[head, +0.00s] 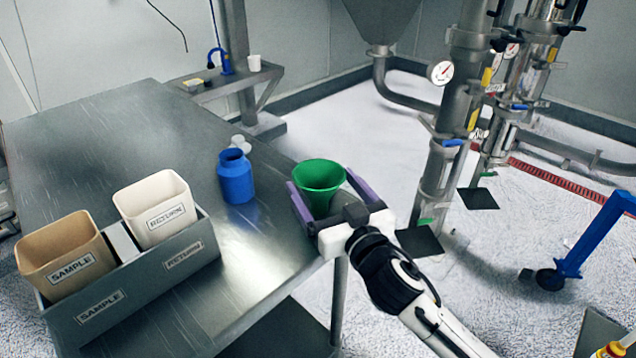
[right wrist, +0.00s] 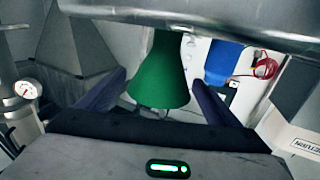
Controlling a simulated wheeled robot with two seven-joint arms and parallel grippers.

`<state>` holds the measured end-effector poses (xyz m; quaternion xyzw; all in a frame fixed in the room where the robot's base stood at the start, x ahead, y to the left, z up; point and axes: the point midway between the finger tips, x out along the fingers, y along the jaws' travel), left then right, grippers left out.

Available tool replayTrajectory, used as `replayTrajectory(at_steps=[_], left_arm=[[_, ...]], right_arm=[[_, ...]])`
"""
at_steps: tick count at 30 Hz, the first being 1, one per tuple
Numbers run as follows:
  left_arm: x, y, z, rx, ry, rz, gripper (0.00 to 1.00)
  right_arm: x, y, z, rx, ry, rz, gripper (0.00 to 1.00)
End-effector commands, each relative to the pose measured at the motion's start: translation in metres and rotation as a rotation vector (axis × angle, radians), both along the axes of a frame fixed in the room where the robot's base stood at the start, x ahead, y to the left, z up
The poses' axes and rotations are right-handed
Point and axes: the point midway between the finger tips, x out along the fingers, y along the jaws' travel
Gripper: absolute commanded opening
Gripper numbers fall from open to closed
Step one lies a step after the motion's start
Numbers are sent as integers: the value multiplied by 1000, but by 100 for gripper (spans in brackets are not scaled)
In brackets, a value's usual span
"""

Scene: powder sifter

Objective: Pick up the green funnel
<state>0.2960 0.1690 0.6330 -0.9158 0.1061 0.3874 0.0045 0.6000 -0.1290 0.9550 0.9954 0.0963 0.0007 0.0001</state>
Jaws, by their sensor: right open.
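The green funnel (head: 320,176) is upright with its wide mouth up, at the right edge of the steel table. My right gripper (head: 319,180) is open, with one purple finger on each side of the funnel. In the right wrist view the green funnel (right wrist: 160,78) sits between the open fingers of my right gripper (right wrist: 160,88), with a gap on both sides. The funnel's lower end is hidden in the head view. My left gripper is not in view.
A blue bottle (head: 236,178) stands on the steel table (head: 110,130) left of the funnel. A grey holder (head: 185,262) with a tan bin (head: 62,262) and a white bin (head: 155,208) is at the left. Steel pipes (head: 455,110) rise at the right beyond open floor.

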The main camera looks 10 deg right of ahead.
Motion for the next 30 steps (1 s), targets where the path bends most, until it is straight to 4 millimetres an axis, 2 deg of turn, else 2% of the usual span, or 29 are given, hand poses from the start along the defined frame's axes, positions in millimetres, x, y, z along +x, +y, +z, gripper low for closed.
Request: replayTrajectory(at_steps=[5, 15, 24, 26, 30], left_arm=[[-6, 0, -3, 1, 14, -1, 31], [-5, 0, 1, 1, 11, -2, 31], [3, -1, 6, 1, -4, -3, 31], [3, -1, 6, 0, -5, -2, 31], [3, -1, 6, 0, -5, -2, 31]], right_arm=[[13, 2, 0, -1, 0, -1, 86], [55, 12, -4, -1, -1, 0, 86], [59, 13, -5, 0, 0, 0, 86], [59, 13, -5, 0, 1, 0, 79], [59, 13, -5, 0, 1, 0, 56]])
